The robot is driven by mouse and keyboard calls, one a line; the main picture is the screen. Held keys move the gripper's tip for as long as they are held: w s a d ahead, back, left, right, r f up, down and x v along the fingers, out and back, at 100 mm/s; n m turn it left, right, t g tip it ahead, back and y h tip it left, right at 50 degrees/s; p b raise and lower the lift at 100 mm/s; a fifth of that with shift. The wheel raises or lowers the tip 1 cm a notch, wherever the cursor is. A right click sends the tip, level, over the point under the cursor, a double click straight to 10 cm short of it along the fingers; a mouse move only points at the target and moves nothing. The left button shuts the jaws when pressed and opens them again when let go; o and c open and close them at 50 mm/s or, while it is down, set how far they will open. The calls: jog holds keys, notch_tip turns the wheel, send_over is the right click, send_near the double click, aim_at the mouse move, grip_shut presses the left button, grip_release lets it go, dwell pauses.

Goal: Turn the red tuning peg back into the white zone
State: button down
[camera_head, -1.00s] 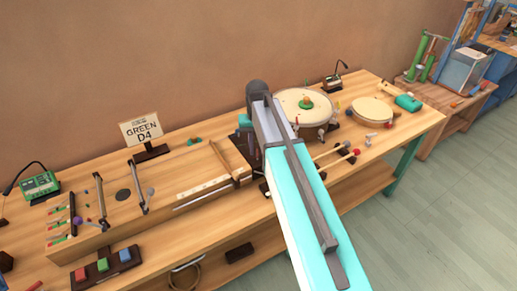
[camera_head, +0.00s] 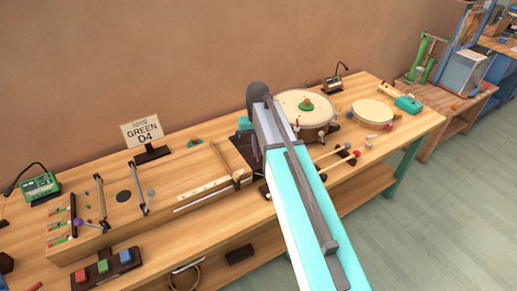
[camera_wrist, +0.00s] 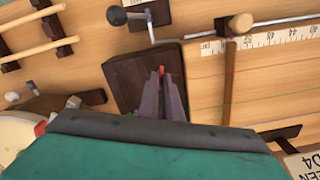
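A small red piece, which looks like the red tuning peg (camera_wrist: 161,70), shows at the fingertips of my gripper (camera_wrist: 161,76) in the wrist view. It lies over a dark wooden board (camera_wrist: 130,85). The two grey fingers are close together on either side of it, with a narrow gap. I cannot tell whether they press on it. Most of the peg is hidden by the fingers, and I cannot make out a white zone. In the head view my arm covers the peg, and only part of the dark board (camera_head: 238,146) shows beside it.
A metal rod crank with a dark knob (camera_wrist: 117,15) stands just beyond the board. A ruler strip with a wooden knob (camera_wrist: 241,22) lies to the right. In the head view, a round drum (camera_head: 318,101) stands right of my arm. A sign reading GREEN D4 (camera_head: 142,130) stands at the back.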

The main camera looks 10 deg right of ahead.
jog(key=n, duration=0.4)
jog(key=shift+n, duration=0.4)
jog(key=n, duration=0.4)
jog(key=shift+n+p, duration=0.3)
jog(key=shift+n, duration=0.1)
jog(key=shift+d, duration=0.1)
jog(key=c, duration=1.9)
grip_release()
jog(key=shift+c, duration=0.2)
notch_tip(320, 180, up, 14)
jog(key=b, duration=0.3)
